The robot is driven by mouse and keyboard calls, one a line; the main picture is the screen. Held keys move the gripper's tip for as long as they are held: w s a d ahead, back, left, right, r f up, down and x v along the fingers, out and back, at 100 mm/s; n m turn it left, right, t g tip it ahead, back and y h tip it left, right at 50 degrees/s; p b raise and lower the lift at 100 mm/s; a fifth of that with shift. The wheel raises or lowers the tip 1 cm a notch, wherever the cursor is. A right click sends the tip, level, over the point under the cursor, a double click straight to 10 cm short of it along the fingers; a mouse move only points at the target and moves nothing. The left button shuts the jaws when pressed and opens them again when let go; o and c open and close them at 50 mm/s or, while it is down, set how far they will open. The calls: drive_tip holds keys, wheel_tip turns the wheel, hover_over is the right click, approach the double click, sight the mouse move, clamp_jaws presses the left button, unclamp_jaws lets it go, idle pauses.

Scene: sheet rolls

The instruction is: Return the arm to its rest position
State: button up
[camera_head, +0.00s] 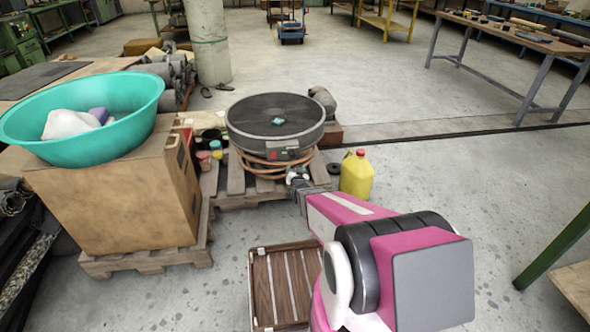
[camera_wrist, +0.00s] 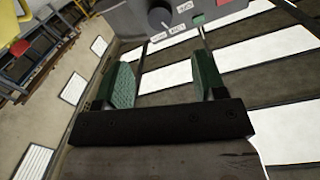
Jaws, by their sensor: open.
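My arm (camera_head: 345,215) is pink, grey and black and reaches from the lower right toward a round black turntable-like machine (camera_head: 262,112). My gripper (camera_head: 297,174) is small in the head view, at the machine's front edge just below its control panel. In the wrist view my gripper (camera_wrist: 165,78) shows two green-padded fingers set wide apart with nothing between them. A grey panel with a dark knob (camera_wrist: 159,18) and small labels is just beyond the fingertips. I cannot tell whether a finger touches it.
A small teal object (camera_head: 278,121) lies on the machine's top. A yellow jug (camera_head: 356,175) stands close right of my gripper. A slatted wooden crate (camera_head: 262,290) lies below my arm. A teal basin (camera_head: 140,98) sits on a cardboard box (camera_head: 110,205) at left. Floor at right is open.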

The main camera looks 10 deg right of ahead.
drive_tip(key=s+r+n+g, duration=0.1)
drive_tip(key=s+r+g, duration=0.3)
drive_tip(key=s, duration=0.5)
drive_tip(key=s+r+n+g, duration=0.1)
drive_tip(key=s+r+g, duration=0.4)
drive_tip(key=s+g, duration=0.2)
drive_tip(key=s+r+n+g, duration=0.1)
drive_tip(key=s+r+g, duration=0.3)
drive_tip(key=s, duration=0.6)
drive_tip(key=shift+s+d+r+n+g+y, duration=0.3)
drive_tip(key=shift+n+g, duration=0.1)
drive_tip(key=shift+g, duration=0.8)
drive_tip(key=shift+c, duration=0.3)
